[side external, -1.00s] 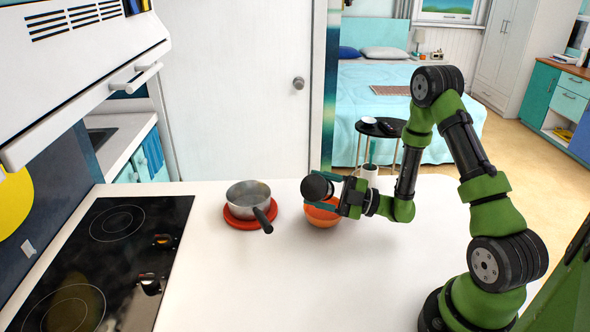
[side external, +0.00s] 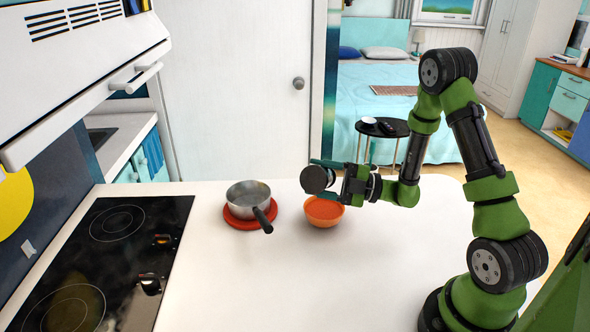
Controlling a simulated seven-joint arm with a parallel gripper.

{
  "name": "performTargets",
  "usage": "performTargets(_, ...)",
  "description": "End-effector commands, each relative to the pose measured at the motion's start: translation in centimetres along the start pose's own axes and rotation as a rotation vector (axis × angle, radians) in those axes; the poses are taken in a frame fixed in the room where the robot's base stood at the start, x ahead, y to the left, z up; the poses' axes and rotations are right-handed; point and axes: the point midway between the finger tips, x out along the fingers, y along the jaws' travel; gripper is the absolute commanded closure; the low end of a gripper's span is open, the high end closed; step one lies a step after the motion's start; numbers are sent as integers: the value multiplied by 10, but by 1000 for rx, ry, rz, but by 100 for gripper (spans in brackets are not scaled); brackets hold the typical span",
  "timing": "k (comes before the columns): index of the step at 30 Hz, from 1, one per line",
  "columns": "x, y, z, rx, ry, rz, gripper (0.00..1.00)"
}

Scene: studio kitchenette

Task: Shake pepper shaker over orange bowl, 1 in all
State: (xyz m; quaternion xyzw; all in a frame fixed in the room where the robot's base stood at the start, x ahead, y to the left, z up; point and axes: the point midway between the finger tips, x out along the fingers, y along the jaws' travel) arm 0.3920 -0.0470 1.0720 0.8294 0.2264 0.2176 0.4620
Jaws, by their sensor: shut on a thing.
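The orange bowl (side external: 323,213) stands on the white counter, right of the pot, with its open top partly in view. My gripper (side external: 321,179) is shut on the pepper shaker (side external: 317,180), which shows as a dark, round end facing the camera. The shaker is held above the bowl, apart from it, and appears tipped over. A teal finger shows along its upper side. Most of the shaker's body is hidden behind its round end and the gripper. I cannot see whether any pepper is falling.
A steel pot (side external: 248,195) with a black handle sits on a red round mat (side external: 232,218) left of the bowl. A black cooktop (side external: 110,255) lies at the left. The front middle of the white counter (side external: 290,290) is clear. A range hood (side external: 85,70) hangs at upper left.

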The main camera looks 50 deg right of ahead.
Motion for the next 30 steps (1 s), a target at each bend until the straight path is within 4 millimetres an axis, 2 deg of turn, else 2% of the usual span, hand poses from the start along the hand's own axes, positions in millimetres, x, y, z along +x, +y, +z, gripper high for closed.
performTargets(6,2,7,-5,-521,-21,-208,74)
performTargets(18,4,13,-9,-1306,-65,-528,74)
performTargets(24,4,15,-10,-1641,-82,-668,74)
performTargets(30,4,16,-10,-1846,-93,-755,74)
